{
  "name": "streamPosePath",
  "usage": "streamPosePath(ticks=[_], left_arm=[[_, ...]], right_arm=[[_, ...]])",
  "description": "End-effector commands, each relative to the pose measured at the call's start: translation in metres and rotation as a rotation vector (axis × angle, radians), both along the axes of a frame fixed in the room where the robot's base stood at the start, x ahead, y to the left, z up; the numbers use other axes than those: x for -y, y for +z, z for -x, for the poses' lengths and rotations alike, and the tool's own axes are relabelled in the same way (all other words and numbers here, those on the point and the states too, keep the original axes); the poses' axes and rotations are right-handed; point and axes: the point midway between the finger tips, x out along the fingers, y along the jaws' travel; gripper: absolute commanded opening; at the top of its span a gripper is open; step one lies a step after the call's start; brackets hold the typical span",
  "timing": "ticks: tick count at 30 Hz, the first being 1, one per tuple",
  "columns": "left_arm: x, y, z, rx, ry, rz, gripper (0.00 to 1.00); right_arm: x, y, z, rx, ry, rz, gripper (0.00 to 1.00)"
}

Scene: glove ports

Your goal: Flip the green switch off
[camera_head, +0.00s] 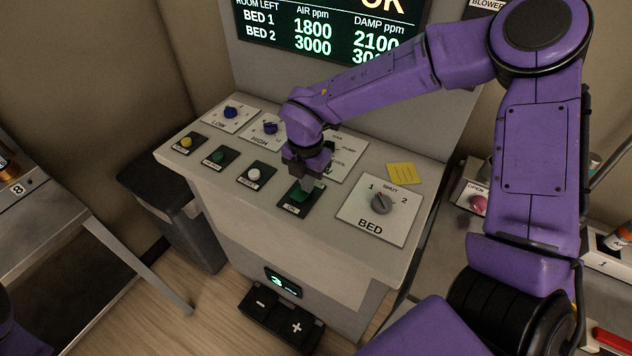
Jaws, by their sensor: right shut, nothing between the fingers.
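The green switch (297,197) sits on a black plate near the front edge of the sloped console (350,268). My right gripper (306,186) is shut and empty, pointing down over the switch. Its fingertips are at or just above the switch and cover its upper right part; I cannot tell whether they touch. The plate's label is too small to read, and I cannot tell which way the switch is tipped. My left gripper is out of view.
A row left of the switch holds a white button (254,175), a round green button (217,156) and a yellow button (186,142). The BED dial (381,203) is close on the right. Blue knobs (230,112) and a yellow note (402,173) lie behind.

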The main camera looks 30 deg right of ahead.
Motion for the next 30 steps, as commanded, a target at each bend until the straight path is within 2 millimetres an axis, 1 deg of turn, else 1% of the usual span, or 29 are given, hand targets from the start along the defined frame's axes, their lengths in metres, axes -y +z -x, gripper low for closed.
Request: streamPosePath(ticks=[1,3,8,17,24,27,29,30], left_arm=[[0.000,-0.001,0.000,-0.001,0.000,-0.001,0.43],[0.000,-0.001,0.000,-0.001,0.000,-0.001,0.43],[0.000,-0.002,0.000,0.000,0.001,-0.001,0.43],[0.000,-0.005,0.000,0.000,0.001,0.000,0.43],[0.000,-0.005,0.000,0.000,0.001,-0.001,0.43],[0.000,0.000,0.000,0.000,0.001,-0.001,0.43],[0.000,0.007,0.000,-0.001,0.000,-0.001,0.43],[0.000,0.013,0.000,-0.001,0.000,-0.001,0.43]], right_arm=[[0.003,-0.008,0.004,-0.017,0.001,0.007,0.00],[0.003,-0.009,0.005,-0.019,0.001,0.007,0.00],[0.001,-0.009,0.007,-0.021,0.000,0.007,0.00],[-0.012,-0.007,0.014,-0.026,-0.002,0.004,0.00],[-0.012,-0.006,0.015,-0.026,-0.003,0.003,0.00],[-0.013,0.000,0.014,-0.025,-0.002,0.002,0.00],[-0.013,0.009,0.014,-0.022,0.000,0.003,0.00],[-0.014,0.018,0.014,-0.019,0.001,0.003,0.00]])
